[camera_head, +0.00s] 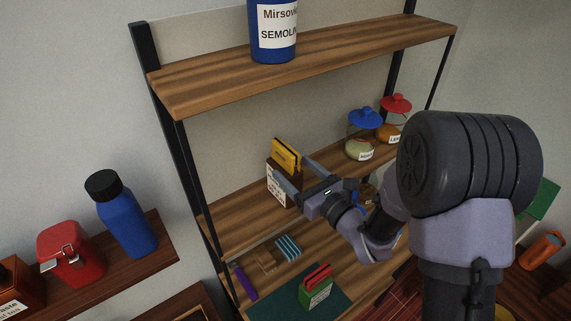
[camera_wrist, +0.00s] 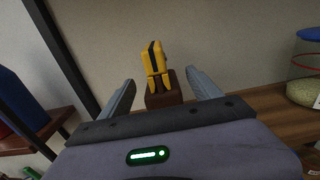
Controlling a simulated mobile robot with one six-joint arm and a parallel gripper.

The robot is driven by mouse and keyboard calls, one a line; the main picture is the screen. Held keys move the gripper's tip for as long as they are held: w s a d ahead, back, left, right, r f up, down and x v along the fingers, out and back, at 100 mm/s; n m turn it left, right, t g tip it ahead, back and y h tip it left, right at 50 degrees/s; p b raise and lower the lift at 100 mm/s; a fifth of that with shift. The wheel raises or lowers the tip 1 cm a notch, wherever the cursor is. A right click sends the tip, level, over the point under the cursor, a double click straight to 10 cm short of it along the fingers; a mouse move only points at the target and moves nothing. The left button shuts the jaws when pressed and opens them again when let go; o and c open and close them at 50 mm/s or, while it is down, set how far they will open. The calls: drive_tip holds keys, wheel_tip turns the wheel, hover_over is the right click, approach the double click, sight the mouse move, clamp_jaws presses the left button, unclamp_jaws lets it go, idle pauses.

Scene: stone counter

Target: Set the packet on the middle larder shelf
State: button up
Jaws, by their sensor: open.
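A brown packet with a white label (camera_head: 281,187) and a yellow clip (camera_head: 286,154) on top appears to stand upright on the middle larder shelf (camera_head: 233,222), towards its left part. In the wrist view the packet (camera_wrist: 165,97) is ahead, between the fingers, with its yellow clip (camera_wrist: 155,65) above. My gripper (camera_head: 302,177) is open at the packet, with one finger to each side; a gap shows on both sides in the wrist view. The finger partly hides the packet's label. Contact between its base and the shelf is hard to make out.
Jars with a blue lid (camera_head: 365,118) and a red lid (camera_head: 396,104) stand right on the middle shelf. A blue semolina container (camera_head: 273,32) is on the top shelf. A green packet with a red clip (camera_head: 316,289) is below. A blue bottle (camera_head: 127,220) stands on a side shelf.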

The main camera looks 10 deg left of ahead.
drive_tip(key=b+v, duration=0.1)
drive_tip(key=v, duration=0.6)
drive_tip(key=w+d+r+m+t+h, duration=0.1)
drive_tip(key=w+d+r+m+h, duration=0.1)
drive_tip(key=d+m+h, duration=0.3)
drive_tip(key=w+d+r+m+t+h, duration=0.1)
drive_tip(key=w+d+r+m, duration=0.1)
drive_tip(key=m, duration=0.4)
drive_tip(key=s+d+r+m+g+h, duration=0.1)
drive_tip(key=s+d+r+m+h, duration=0.2)
drive_tip(key=d+m+h, duration=0.8)
drive_tip(key=s+a+m+g+y, duration=0.3)
drive_tip(key=s+m+g+y, duration=0.2)
drive_tip(key=s+m, duration=1.9)
drive_tip(key=m+g, duration=0.2)
drive_tip(key=m, duration=0.2)
drive_tip(key=shift+a+f+y, duration=0.15)
drive_tip(key=shift+y, duration=0.15)
wheel_tip(320, 180, down, 27)
drive_tip(key=b, duration=2.7)
drive_tip(key=shift+s, duration=0.1)
